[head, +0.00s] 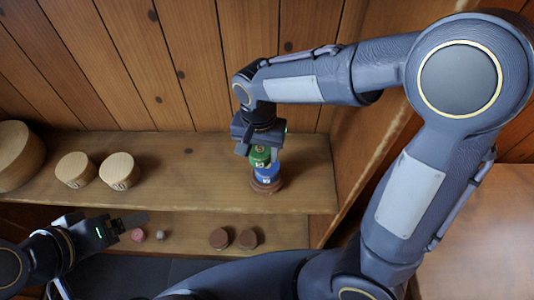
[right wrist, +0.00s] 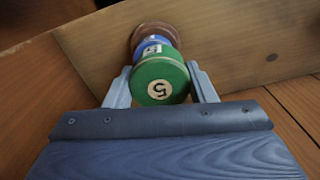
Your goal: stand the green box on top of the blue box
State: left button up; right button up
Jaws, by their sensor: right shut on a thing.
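The green box (head: 260,154) is a round spool with a pale label; in the right wrist view its face (right wrist: 160,84) carries a "5". My right gripper (head: 258,145) is shut on it from above, with a finger on each side in the right wrist view (right wrist: 162,88). The blue box (head: 266,171) is directly beneath the green one, and it also shows behind it in the right wrist view (right wrist: 153,47). Whether green and blue touch is hard to tell. My left gripper (head: 128,222) is at the lower left, away from both; its jaw opening is unclear.
A brown round piece (head: 267,186) is under the blue box on the upper wooden shelf (head: 200,185). Pale wooden rounds (head: 119,171) stand to the left. The lower shelf (head: 285,232) holds several small brown and pink pieces. A wooden side wall (head: 365,130) is close on the right.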

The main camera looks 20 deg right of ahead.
aim_at(265, 151)
jog(key=f, duration=0.1)
jog(key=w+d+f, duration=0.1)
jog(key=shift+w+d+f, duration=0.2)
jog(key=shift+d+f, duration=0.1)
jog(key=f, duration=0.3)
jog(key=shift+w+d+p, duration=0.2)
jog(key=shift+d+p, duration=0.15)
jog(key=shift+f, duration=0.45)
jog(key=shift+f, duration=0.1)
jog(key=o, duration=1)
jog(key=shift+c, duration=0.2)
notch_tip(265, 151, up, 12)
